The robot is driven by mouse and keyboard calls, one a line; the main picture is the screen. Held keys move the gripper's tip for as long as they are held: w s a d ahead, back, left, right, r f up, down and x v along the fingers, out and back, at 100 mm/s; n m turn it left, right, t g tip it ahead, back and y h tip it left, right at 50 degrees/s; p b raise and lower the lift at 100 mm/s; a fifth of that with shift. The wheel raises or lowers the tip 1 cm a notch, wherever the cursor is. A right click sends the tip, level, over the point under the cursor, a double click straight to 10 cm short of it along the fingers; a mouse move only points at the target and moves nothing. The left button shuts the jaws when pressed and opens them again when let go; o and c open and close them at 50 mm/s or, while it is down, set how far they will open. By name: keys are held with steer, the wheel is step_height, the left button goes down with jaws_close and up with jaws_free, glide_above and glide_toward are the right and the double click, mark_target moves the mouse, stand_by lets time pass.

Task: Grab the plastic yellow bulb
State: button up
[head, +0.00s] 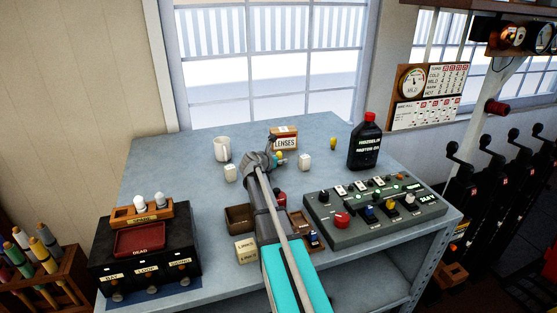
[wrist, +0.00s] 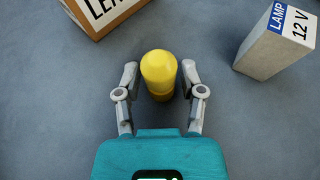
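The yellow bulb (wrist: 159,72) stands upright on the table in the wrist view, with a rounded top and a darker yellow lower part. My gripper (wrist: 160,80) is open, with one finger on each side of the bulb and a gap to it on both sides. In the head view my gripper (head: 272,158) is low over the middle of the table, and a bit of yellow bulb (head: 279,154) shows beside it. Another small yellow object (head: 333,143) stands further right, near the black bottle.
The LENSES box (head: 284,138) is just beyond the bulb. A lamp box (wrist: 277,38) is to the right in the wrist view. A white mug (head: 222,148), a motor oil bottle (head: 366,143) and a control panel (head: 375,212) stand around. The table's back left is clear.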

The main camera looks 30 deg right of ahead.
mark_target(279, 152)
jaws_close()
steer(key=shift+r, duration=0.2)
step_height(279, 152, up, 3)
steer(key=p, duration=0.3)
steer(key=s+r+p, duration=0.9)
steer(key=s+p, duration=0.1)
steer(key=s, duration=0.4)
steer(key=shift+r, duration=0.3)
